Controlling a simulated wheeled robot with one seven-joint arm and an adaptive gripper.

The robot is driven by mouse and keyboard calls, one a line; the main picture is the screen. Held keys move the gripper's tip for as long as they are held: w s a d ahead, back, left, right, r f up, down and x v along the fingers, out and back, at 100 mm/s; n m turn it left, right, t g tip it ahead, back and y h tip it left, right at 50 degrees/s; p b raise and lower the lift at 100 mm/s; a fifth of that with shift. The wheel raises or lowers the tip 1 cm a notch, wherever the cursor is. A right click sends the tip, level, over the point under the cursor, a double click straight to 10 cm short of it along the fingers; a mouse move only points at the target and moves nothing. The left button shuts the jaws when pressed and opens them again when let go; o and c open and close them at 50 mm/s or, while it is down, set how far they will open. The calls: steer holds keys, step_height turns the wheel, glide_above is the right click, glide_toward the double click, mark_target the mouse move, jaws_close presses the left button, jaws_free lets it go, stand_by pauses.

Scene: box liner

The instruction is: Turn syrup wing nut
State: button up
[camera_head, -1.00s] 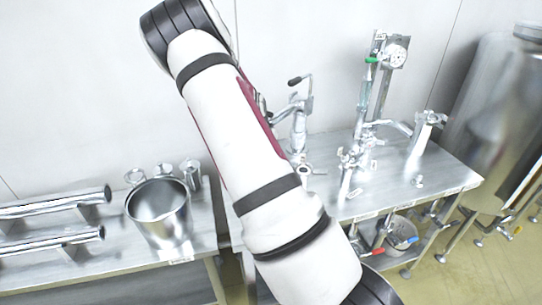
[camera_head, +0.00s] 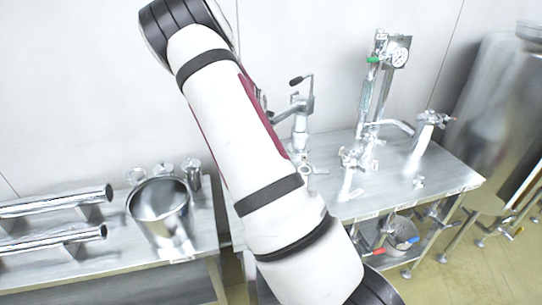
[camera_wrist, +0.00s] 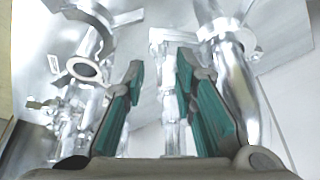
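My gripper (camera_wrist: 160,72) is open in the wrist view, with green pads on both fingers. A narrow shiny metal piece (camera_wrist: 170,85) stands between the fingers, with a gap to each pad. It may be the syrup wing nut or its stem; the glare makes this hard to tell. A thick steel pipe with a clamp collar (camera_wrist: 228,45) runs close to the right finger. In the head view my gripper is hidden. Fittings with small handles (camera_head: 432,120) stand at the back right of the steel table (camera_head: 440,183).
A round metal ring fitting (camera_wrist: 84,68) and a cluster of valves (camera_wrist: 65,125) lie left of my gripper. A gauge (camera_head: 398,55) tops a column on the table. A steel pot (camera_head: 160,212) stands on the left bench. A large tank (camera_head: 490,110) stands at right.

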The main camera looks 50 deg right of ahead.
steer(key=v, duration=1.1)
